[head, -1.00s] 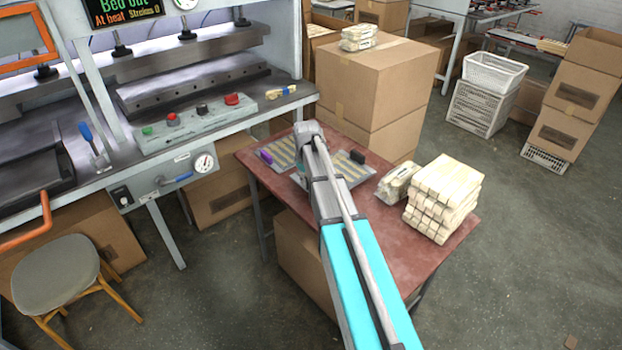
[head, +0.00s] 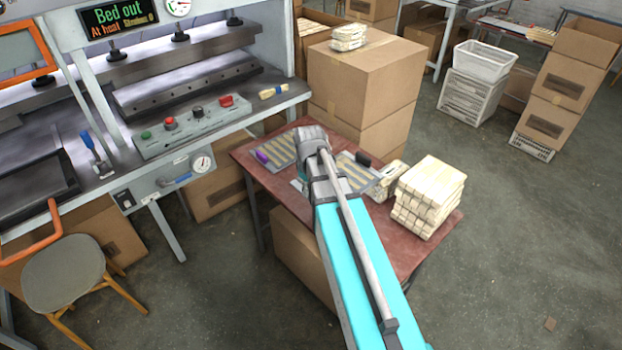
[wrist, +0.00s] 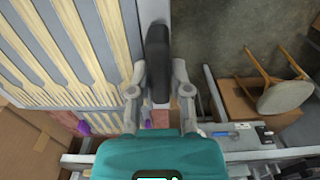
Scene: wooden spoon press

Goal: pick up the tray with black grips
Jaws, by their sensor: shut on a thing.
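The tray with black grips (head: 343,162) is a grey plate holding several pale wooden spoon blanks. One black grip (head: 363,158) shows at its right end in the head view. In the wrist view the tray (wrist: 137,45) fills the upper left, and its other black grip (wrist: 157,50) lies between my fingers. My gripper (wrist: 157,88) is shut on that grip. In the head view my arm hides the fingers and part of the tray. A similar tray with a purple grip (head: 262,156) lies to the left on the red table (head: 400,250).
A bag of spoons (head: 388,183) and a stack of spoon bundles (head: 428,197) stand on the table to the right. The press (head: 190,85) is at the left, with a stool (head: 65,270) before it. Cardboard boxes (head: 365,75) stand behind the table.

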